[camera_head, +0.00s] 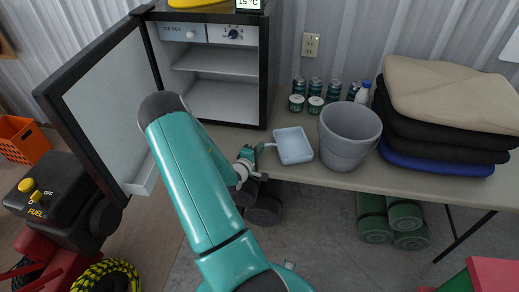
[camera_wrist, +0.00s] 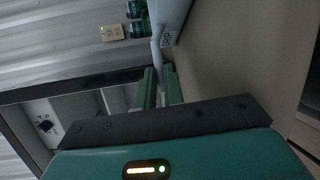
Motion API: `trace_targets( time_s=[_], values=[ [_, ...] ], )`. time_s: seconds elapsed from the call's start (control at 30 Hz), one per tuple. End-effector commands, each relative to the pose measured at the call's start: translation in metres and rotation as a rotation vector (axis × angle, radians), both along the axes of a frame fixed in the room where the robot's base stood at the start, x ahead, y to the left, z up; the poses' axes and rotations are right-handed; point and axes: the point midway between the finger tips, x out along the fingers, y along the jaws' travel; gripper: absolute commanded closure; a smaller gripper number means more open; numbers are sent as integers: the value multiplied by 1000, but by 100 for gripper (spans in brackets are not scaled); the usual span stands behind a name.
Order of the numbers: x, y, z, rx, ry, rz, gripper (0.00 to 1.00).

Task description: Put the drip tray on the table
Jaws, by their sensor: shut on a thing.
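The light blue drip tray (camera_head: 293,146) is at the table's front part, just left of the grey bucket. My gripper (camera_head: 263,148) is shut on the tray's thin handle, at its left side. In the wrist view the gripper fingers (camera_wrist: 160,78) close around the handle, and the tray (camera_wrist: 172,18) shows partly at the top with a label. The tray is over the grey-beige table (camera_head: 345,180); I cannot tell whether it touches the top.
The grey bucket (camera_head: 349,136) stands close right of the tray. Folded cloths (camera_head: 450,110) fill the right. An open ice box (camera_head: 220,75) stands left, its door (camera_head: 105,105) swung out beside my arm.

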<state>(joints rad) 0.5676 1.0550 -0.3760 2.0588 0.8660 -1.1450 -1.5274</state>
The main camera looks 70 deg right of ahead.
Motion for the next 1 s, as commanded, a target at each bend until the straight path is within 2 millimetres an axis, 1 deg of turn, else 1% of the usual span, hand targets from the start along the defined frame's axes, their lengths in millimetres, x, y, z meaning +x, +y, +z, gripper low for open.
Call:
trace_targets(
  time_s=[0.03,0.13,0.43,0.47,0.5,0.57,0.87,1.0],
  values=[
    [0,2,-8,16,6,2,100],
    [0,2,-11,20,7,3,100],
    [1,1,-14,22,6,6,100],
    [1,1,-14,23,6,5,84],
    [1,1,-14,23,5,6,76],
    [1,1,-14,23,5,6,65],
    [2,2,-13,23,4,8,65],
    [5,13,-11,22,5,11,65]
  ],
)
